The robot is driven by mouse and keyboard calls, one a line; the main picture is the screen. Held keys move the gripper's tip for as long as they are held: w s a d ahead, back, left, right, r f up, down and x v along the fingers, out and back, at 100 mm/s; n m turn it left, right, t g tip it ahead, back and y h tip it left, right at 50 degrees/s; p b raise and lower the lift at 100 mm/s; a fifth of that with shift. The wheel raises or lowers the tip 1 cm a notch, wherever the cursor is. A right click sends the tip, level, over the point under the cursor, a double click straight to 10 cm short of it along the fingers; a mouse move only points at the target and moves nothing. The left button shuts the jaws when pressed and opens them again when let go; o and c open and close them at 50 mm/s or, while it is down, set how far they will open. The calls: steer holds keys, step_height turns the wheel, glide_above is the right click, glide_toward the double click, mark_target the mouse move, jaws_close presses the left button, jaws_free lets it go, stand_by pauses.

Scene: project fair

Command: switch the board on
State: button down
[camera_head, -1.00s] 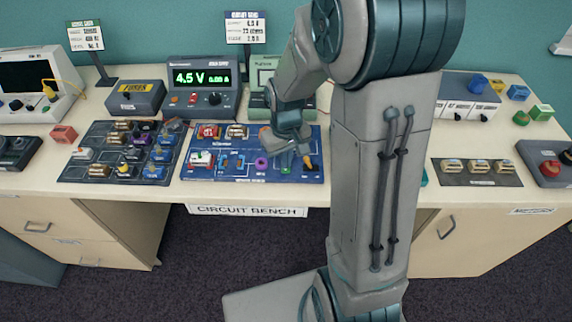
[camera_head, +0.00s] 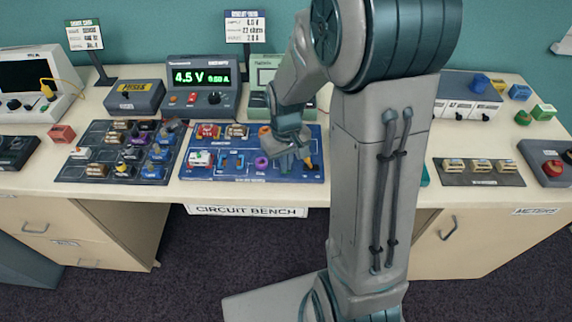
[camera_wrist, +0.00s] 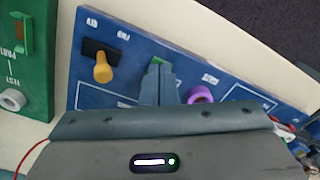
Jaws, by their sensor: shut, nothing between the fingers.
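The blue circuit board (camera_head: 205,175) lies on the bench with several parts on it. Its yellow switch lever (camera_wrist: 103,70) sits in a black slot at the upper left in the wrist view, and the lever shows near the board's right end in the head view (camera_head: 310,163). My gripper (camera_wrist: 158,72) is shut and empty, its fingertips low over the board between the lever and a purple ring (camera_wrist: 199,94). It is apart from the lever. A green part (camera_wrist: 158,61) is mostly hidden behind the fingertips. The lever's exact setting is hard to tell.
A power supply (camera_head: 203,98) behind the board shows 4.5 V; its smaller reading is blurred. A dark parts tray (camera_head: 75,172) stands left of the board. A green board (camera_wrist: 38,80) is close by in the wrist view. My arm hides the bench right of the board.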

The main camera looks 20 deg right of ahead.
steer(key=shift+r+p, duration=2.6)
steer(key=shift+r, duration=0.9)
steer(key=s+r+m+t, duration=0.2)
steer(key=s+r+t, duration=0.1)
steer(key=s+r, duration=1.1)
steer(key=shift+s+t, duration=0.15)
steer(key=shift+t, duration=0.25)
